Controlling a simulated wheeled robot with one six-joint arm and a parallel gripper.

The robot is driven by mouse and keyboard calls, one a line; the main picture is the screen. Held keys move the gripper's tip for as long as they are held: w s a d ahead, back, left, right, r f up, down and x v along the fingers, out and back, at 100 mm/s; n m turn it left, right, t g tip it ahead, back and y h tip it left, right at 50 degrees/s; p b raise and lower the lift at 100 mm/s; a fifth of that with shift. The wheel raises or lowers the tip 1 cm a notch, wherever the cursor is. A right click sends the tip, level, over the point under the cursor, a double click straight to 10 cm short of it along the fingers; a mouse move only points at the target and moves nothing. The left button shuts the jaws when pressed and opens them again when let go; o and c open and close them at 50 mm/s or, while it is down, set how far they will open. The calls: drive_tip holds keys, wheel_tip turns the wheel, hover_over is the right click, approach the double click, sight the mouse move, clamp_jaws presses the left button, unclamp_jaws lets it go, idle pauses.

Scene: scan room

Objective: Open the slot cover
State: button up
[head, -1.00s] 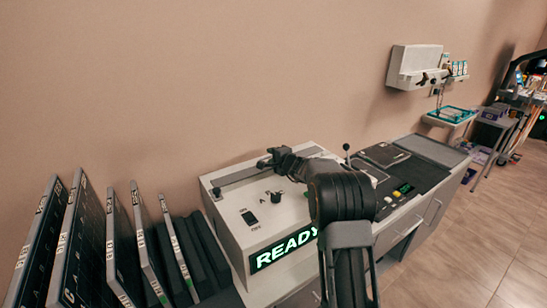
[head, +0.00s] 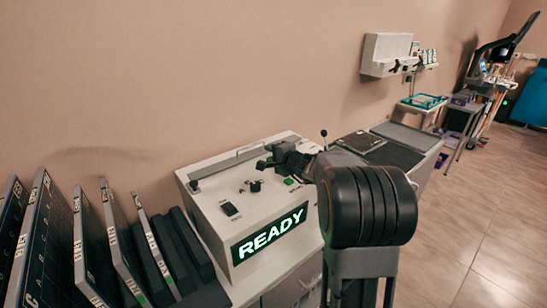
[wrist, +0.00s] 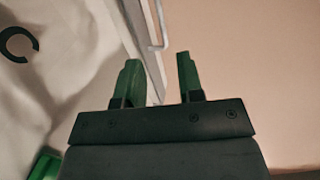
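The slot cover appears to be the long grey strip (head: 225,168) along the back of the top of the white READY machine (head: 215,225). A small post stands at the strip's left end. My gripper (head: 264,160) is above the machine's top, near the right part of the strip; my arm hides what lies behind it. In the wrist view, the two green fingers of my gripper (wrist: 157,75) are apart with nothing held between them. A thin metal bar (wrist: 161,28) and a grey strip (wrist: 150,70) show beyond and between the fingers. I cannot tell whether they touch.
The machine's top has a black knob (head: 255,186), a black switch (head: 230,209) and a green button (head: 289,181). Dark upright folders (head: 105,250) stand at the left. A dark panel (head: 395,153) lies to the right. Open floor (head: 470,220) is at the right.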

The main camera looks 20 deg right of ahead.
sight(251, 146)
drive_tip(key=shift+s+d, duration=0.1)
drive_tip(key=shift+s, duration=0.4)
drive_tip(key=shift+r, duration=0.1)
drive_tip(key=shift+s+r+p, duration=0.15)
drive_tip(key=shift+r+p, duration=0.1)
drive_tip(key=shift+p, duration=0.4)
drive_tip(key=shift+c, duration=1.2)
drive_tip(key=p+v, duration=0.1)
drive_tip(key=p, duration=0.2)
drive_tip(key=shift+s+d+r+p, duration=0.15)
drive_tip(key=shift+s+r+p, duration=0.1)
drive_tip(key=shift+s+p, duration=0.1)
drive_tip(key=c, duration=0.3)
drive_tip(key=shift+s+f+p, duration=0.15)
drive_tip(key=shift+s+p, duration=0.25)
drive_tip(key=shift+p, duration=0.25)
clamp_jaws()
drive_tip(key=shift+w+f, duration=0.15)
drive_tip(key=shift+w, duration=0.05)
drive_tip(key=p+x, duration=0.3)
drive_tip(key=x, duration=1)
drive_tip(key=shift+w+a+f+p, duration=0.1)
drive_tip(key=shift+a+p, duration=0.1)
drive_tip(key=shift+p, duration=0.2)
